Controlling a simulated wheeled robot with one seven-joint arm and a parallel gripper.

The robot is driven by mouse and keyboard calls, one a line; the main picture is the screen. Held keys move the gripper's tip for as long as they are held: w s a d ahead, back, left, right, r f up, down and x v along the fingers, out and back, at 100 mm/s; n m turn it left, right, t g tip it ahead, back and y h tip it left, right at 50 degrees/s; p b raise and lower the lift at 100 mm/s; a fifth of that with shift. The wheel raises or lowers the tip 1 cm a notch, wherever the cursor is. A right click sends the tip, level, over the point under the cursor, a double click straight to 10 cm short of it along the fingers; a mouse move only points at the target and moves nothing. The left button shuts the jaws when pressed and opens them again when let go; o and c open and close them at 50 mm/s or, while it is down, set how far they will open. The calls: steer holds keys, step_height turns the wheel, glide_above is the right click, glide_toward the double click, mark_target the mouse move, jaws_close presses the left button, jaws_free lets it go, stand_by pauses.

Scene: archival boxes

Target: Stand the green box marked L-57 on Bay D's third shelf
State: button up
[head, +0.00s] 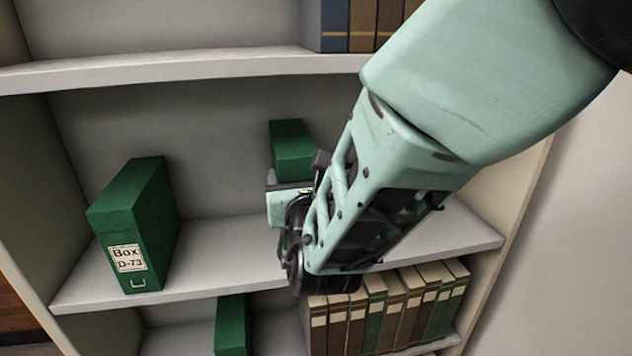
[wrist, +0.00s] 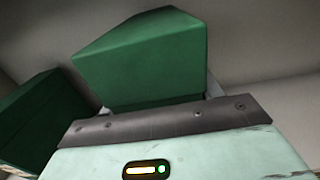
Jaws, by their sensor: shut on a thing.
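My gripper (head: 290,205) reaches into the middle visible shelf (head: 225,235) of the bookcase. It is shut on a green box (head: 292,150), which stands upright behind it, near the back panel. My gripper and arm hide the box's lower part, so I cannot tell whether it touches the shelf board. The held box fills the upper middle of the wrist view (wrist: 150,60), just beyond the gripper's plate. No label shows on it in either view, so I cannot read L-57.
A green box marked D-73 (head: 135,225) stands on the same shelf at the left, with bare board between. Another green box (head: 232,325) and a row of books (head: 390,310) stand on the shelf below. More books (head: 360,25) stand on the shelf above.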

step_height(320, 180, down, 4)
steer(key=shift+f, duration=0.1)
steer(key=shift+w+a+f+p, duration=0.1)
steer(key=shift+w+f+p, duration=0.1)
steer(key=shift+f+p, duration=0.3)
steer(key=shift+f, duration=0.1)
steer(key=o, duration=1.6)
steer(key=shift+f, duration=0.15)
